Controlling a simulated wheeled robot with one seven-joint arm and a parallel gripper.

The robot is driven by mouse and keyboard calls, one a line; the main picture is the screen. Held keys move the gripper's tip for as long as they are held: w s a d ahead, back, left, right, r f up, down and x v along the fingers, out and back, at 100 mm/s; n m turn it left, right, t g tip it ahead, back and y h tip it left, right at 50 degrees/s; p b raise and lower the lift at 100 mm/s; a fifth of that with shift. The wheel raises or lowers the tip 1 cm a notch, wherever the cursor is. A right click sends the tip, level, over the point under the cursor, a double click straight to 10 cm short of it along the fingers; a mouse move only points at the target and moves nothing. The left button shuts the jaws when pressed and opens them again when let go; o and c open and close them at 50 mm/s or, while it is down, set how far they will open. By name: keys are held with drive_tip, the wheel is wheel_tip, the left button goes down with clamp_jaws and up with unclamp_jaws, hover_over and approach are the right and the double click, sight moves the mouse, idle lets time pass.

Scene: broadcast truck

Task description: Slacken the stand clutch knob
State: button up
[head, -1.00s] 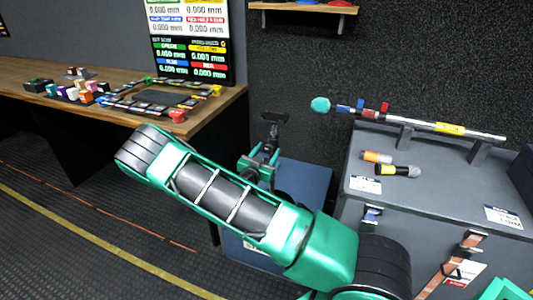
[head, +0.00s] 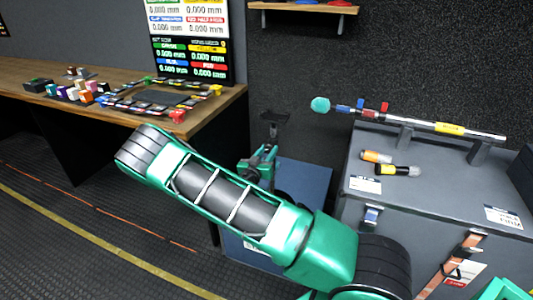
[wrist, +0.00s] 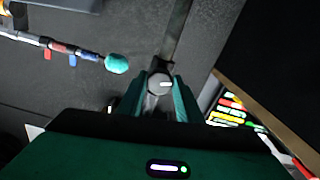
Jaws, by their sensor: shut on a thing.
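The stand clutch knob (wrist: 159,83) is a grey round knob with a white mark, seen in the wrist view on the grey stand post (wrist: 178,32). My gripper (wrist: 160,92) is shut on the knob, with a green finger on either side. In the head view my gripper (head: 260,163) is small and partly behind my own arm. The stand's dark top (head: 273,117) rises just above it there. The knob itself is hidden in the head view.
A grey case (head: 410,205) stands at the right, carrying a boom pole (head: 450,129) with a teal tip and two handheld microphones (head: 398,170). A wooden desk (head: 110,108) with small coloured items is at the left. The floor at lower left is clear.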

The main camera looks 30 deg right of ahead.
drive_tip(key=n, duration=0.6)
drive_tip(key=shift+w+a+n, duration=0.1)
drive_tip(key=shift+a+n, duration=0.05)
drive_tip(key=shift+n, duration=0.15)
drive_tip(key=n, duration=0.6)
drive_tip(key=shift+a, duration=0.1)
drive_tip(key=n, duration=0.6)
drive_tip(key=shift+n, duration=0.4)
drive_tip(key=n, duration=0.6)
drive_tip(key=o, duration=1)
drive_tip(key=shift+o, duration=0.2)
